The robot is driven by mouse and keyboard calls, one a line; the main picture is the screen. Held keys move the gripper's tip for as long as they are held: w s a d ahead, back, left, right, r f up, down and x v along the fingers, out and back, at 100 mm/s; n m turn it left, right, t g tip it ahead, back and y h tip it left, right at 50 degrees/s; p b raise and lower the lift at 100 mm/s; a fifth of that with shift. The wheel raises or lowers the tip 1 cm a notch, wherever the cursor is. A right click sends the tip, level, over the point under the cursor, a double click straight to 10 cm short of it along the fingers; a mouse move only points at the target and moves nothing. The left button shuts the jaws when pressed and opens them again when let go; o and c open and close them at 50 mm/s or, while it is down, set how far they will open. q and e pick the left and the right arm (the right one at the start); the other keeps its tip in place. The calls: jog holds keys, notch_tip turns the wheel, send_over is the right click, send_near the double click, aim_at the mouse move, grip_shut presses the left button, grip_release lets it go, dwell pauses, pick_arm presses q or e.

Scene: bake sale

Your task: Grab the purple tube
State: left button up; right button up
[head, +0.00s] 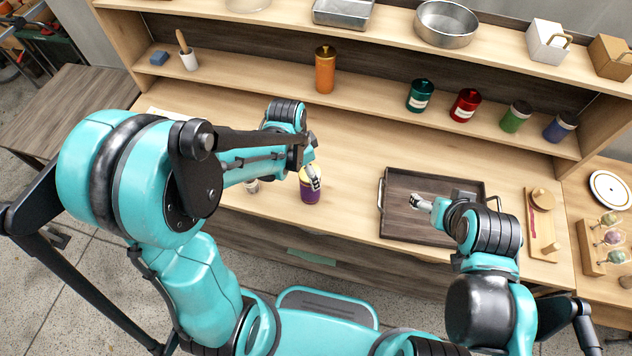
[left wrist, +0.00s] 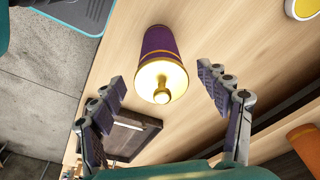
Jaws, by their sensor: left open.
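The purple tube (head: 310,190) stands on the light wood counter, near its front edge, with a yellow-gold lid and knob. In the left wrist view the purple tube (left wrist: 161,55) lies ahead of and between the fingers, apart from both. My left gripper (head: 312,176) is right at the tube in the head view and hides part of its top. The left wrist view shows the left gripper (left wrist: 165,95) open and empty. My right gripper (head: 417,203) is over the dark wooden tray; its fingers are too small to tell if open or shut.
The dark tray (head: 400,180) sits on the counter to the right of the tube. A small jar (head: 252,186) stands left of the tube. An orange canister (head: 325,70) and several coloured jars stand on the shelf behind. Counter between tube and tray is clear.

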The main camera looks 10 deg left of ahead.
pick_arm(q)
jog(key=f+b, duration=0.1)
jog(key=f, duration=0.3)
jog(key=w+d+f+b, duration=0.1)
jog(key=f, duration=0.2)
jog(key=shift+d+b, duration=0.1)
jog(key=shift+b, duration=0.25)
jog(key=c, duration=1.2)
